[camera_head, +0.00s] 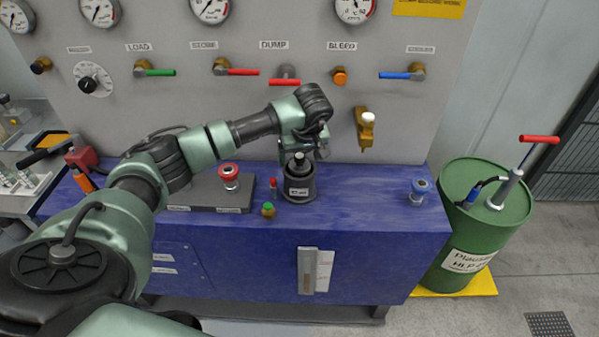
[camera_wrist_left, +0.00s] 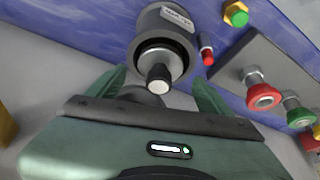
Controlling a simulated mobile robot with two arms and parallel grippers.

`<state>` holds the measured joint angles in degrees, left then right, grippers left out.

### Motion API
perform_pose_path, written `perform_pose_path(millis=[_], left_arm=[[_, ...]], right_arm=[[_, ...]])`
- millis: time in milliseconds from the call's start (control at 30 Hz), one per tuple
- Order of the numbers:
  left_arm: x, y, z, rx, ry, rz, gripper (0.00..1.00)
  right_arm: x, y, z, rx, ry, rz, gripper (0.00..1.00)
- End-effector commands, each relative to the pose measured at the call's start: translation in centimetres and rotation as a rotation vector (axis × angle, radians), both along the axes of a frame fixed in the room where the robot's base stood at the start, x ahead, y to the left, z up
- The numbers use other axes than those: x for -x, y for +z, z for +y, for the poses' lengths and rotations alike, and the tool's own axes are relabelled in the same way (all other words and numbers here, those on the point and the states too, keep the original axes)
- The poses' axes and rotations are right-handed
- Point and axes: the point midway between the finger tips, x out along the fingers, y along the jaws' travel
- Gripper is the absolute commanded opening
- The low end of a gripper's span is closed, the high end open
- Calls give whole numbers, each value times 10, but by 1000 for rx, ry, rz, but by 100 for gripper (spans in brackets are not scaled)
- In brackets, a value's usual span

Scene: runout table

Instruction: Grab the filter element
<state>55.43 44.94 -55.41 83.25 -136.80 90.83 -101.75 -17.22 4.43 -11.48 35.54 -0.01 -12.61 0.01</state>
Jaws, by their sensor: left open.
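A dark grey cylindrical housing (camera_head: 300,190) with a white label stands on the blue bench top. It also shows in the left wrist view (camera_wrist_left: 160,28), with its open top facing the camera. A dark filter element with a pale-tipped stem (camera_wrist_left: 158,78) sits in its mouth; its lower part is hidden. In the head view its black top (camera_head: 299,160) shows under my left gripper (camera_head: 303,152). In the left wrist view my left gripper (camera_wrist_left: 160,92) is open, with one green finger on each side of the stem and gaps visible between. My right gripper is out of view.
Beside the housing are a small red plug (camera_head: 273,184) and a green-topped fitting (camera_head: 268,210). A red knob (camera_head: 229,172) stands on a grey plate to the left. A brass valve (camera_head: 366,130) juts from the gauge panel behind. The bench is clear between housing and blue knob (camera_head: 420,188).

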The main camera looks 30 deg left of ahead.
Motion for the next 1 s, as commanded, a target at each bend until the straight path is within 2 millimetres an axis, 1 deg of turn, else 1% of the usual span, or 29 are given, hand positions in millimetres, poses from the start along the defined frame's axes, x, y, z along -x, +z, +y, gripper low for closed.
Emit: perform_pose_path(millis=[33,133,333,367,400,467,500,567,600,633,667,1000], left_arm=[[-1,-5,1,2,0,3,81],[-3,-11,3,2,0,1,81],[-3,-13,3,1,-2,-1,81],[-3,-13,3,1,-2,-1,78],[-3,-13,3,1,-2,-1,67],[-3,-13,3,2,-1,-1,50],[-3,-13,3,2,-1,-1,39],[-3,-13,3,2,-1,-1,22],[-3,-13,3,2,-1,-1,11],[-3,-13,3,2,-1,-1,3],[-3,-13,3,2,-1,-1,0],[-4,-10,3,2,-1,-4,0]], right_arm=[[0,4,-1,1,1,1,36],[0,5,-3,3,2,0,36],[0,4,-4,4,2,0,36],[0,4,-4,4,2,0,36],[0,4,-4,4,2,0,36],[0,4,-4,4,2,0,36],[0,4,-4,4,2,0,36],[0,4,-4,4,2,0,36],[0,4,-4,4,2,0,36],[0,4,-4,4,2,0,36],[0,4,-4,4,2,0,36],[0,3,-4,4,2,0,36]])
